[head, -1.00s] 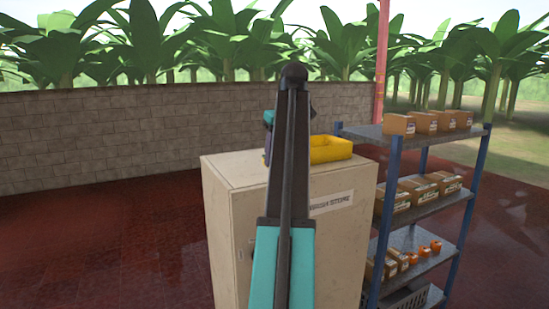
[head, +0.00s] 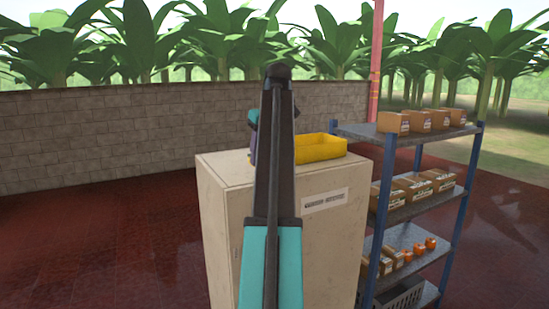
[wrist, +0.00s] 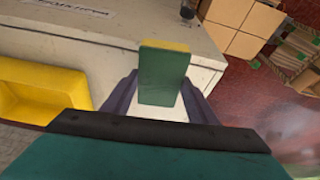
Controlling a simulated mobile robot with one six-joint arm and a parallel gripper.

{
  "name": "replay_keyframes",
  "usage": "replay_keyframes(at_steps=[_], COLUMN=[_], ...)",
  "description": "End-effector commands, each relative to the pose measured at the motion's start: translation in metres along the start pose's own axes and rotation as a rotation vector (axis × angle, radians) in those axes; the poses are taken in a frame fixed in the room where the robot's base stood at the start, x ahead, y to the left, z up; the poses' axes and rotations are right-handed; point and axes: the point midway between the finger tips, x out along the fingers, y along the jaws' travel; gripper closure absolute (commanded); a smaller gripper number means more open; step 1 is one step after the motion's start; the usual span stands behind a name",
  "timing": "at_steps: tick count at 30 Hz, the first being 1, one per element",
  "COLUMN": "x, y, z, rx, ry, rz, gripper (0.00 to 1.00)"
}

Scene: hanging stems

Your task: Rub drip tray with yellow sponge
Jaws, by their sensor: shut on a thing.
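My gripper (wrist: 160,96) is shut on a sponge (wrist: 162,76), which is dark green on its broad face with a yellow strip along its upper edge. The sponge stands out between the two purple fingers, over the pale cabinet top. A yellow open-topped tray (head: 320,148) sits on the cabinet, right of my arm; it also shows at the left of the wrist view (wrist: 50,118), apart from the sponge. I cannot tell whether it is the drip tray, and no other tray shows. In the head view my arm hides the sponge and most of the gripper.
The beige cabinet (head: 222,215) has a label on its front. Beside it on the right stands a blue-posted shelf rack (head: 428,134) with several cardboard boxes and orange items. A block wall (head: 90,135) runs behind. The red floor at left is clear.

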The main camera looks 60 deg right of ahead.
Motion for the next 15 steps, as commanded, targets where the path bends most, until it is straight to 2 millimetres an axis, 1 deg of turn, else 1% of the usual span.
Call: replay_keyframes(at_steps=[1, 5, 9, 15], x=[0.007, 0.024, 0.043, 0.064], y=[-0.010, -0.038, -0.075, -0.119], z=[-0.011, -0.037, -0.068, -0.099], rx=[-0.015, -0.052, -0.097, -0.145], ry=[-0.001, -0.002, -0.001, -0.002], rz=[-0.006, -0.018, -0.031, -0.046], gripper=[0.66, 0.66, 0.66, 0.66])
